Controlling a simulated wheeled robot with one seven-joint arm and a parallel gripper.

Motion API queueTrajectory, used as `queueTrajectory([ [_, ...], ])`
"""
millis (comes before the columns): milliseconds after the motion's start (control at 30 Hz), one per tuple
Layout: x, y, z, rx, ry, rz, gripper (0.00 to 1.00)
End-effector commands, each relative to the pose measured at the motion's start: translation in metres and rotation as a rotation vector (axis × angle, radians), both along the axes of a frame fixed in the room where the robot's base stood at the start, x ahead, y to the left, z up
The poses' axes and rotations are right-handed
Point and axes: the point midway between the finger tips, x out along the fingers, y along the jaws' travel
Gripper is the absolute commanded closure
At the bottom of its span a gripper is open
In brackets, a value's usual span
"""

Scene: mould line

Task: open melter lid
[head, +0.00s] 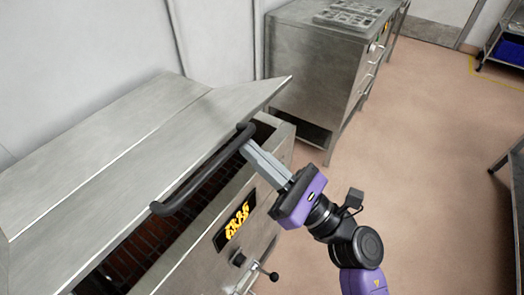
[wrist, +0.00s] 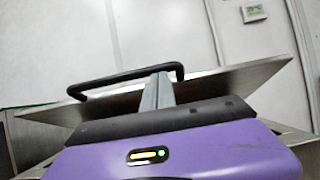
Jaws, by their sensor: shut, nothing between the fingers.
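The melter (head: 265,205) is a steel box at the left in the head view. Its lid (head: 130,150) is a brushed steel panel, tilted up part way, with a dark gap under its front edge. A black bar handle (head: 200,178) runs along that edge. My gripper (head: 246,148) is shut and empty, its grey fingertips at the right end of the handle, under the lid's edge. I cannot tell whether they touch it. The wrist view also shows the lid (wrist: 225,80), the handle (wrist: 110,80) and my gripper's fingers (wrist: 157,88), which cross in front of the handle's right part.
A glowing orange display (head: 236,222) and a lever with a black knob (head: 272,276) are on the melter's front. A second steel machine (head: 310,60) stands behind it, with moulds (head: 350,14) on top.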

Motion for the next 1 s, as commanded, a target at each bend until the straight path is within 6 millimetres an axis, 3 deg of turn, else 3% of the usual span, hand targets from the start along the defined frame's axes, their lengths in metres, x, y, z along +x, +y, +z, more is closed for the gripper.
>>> queueTrajectory([
  [33,0.001,0.003,0.020,-0.017,0.010,0.001,1.00],
  [567,0.032,0.043,0.107,-0.039,0.026,0.005,1.00],
  [800,0.064,0.085,0.162,-0.040,0.026,0.006,1.00],
  [1000,0.095,0.124,0.194,-0.040,0.027,0.005,1.00],
])
